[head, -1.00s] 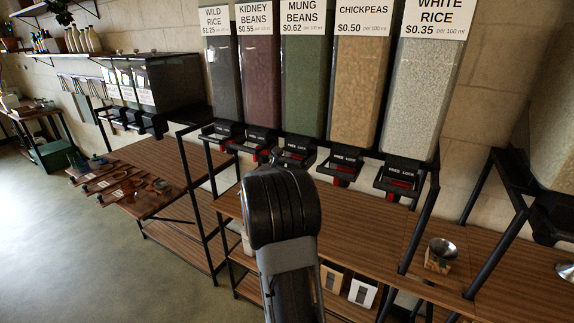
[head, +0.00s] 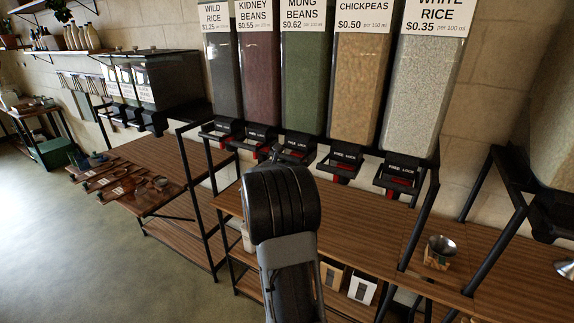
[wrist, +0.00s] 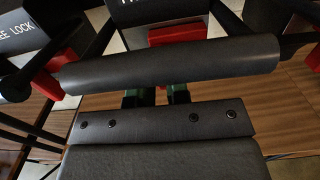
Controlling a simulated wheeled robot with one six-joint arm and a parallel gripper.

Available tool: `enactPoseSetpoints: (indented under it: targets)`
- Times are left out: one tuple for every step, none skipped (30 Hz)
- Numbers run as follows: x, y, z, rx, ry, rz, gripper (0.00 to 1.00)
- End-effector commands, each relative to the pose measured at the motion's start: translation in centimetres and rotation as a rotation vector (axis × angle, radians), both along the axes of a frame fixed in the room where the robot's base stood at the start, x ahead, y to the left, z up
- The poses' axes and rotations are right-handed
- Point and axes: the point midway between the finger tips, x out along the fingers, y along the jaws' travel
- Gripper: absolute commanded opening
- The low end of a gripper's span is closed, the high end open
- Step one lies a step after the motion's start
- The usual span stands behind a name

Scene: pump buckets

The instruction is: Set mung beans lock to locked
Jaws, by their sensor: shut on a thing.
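The mung beans dispenser (head: 303,90) is the green middle bin in the head view, with its black FREE/LOCK head (head: 294,147) below. My arm covers the space under it. In the wrist view a dark round bar (wrist: 170,64) crosses in front of the dispenser, and a red lock piece (wrist: 177,33) shows beyond it. My gripper (wrist: 154,97) points under this bar, its green-sided fingers close together with a small gap. It appears shut on the mung beans lock, but the bar hides the fingertips and the contact.
Kidney beans (head: 258,80) and chickpeas (head: 358,85) dispensers stand close on either side, with their own heads and red pieces. A wooden shelf (head: 350,215) lies below. Open floor (head: 100,260) is at left.

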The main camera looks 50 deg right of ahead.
Motion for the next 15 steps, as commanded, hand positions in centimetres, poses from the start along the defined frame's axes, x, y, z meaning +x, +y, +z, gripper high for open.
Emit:
enactPoseSetpoints:
  targets:
    - [0.0, 0.0, 0.0, 0.000, 0.000, 0.000, 0.00]
    - [0.0, 0.0, 0.0, 0.000, 0.000, 0.000, 0.00]
    - [0.0, 0.0, 0.0, 0.000, 0.000, 0.000, 0.00]
    - [0.0, 0.0, 0.0, 0.000, 0.000, 0.000, 0.00]
    - [-0.1, 0.0, -0.1, 0.000, -0.001, 0.000, 0.00]
    - [-0.3, -0.1, -0.3, 0.000, -0.002, -0.001, 0.00]
    - [-0.5, -0.2, -0.5, 0.000, -0.002, -0.002, 0.00]
    - [-0.7, -0.2, -0.6, 0.000, -0.002, -0.002, 0.00]
    - [-1.1, -0.3, -0.7, 0.000, -0.003, -0.002, 0.00]
    - [-1.4, -0.4, -0.7, 0.000, -0.004, -0.003, 0.00]
    - [-1.6, -0.5, -0.6, -0.001, -0.004, -0.003, 0.00]
    - [-1.9, -0.5, -0.6, 0.000, -0.003, -0.002, 0.00]
    - [-2.0, -0.5, -0.5, 0.000, -0.003, -0.002, 0.00]
    - [-2.2, -0.6, -0.4, -0.001, -0.004, -0.002, 0.00]
    - [-2.3, -0.6, -0.4, -0.001, -0.003, -0.001, 0.00]
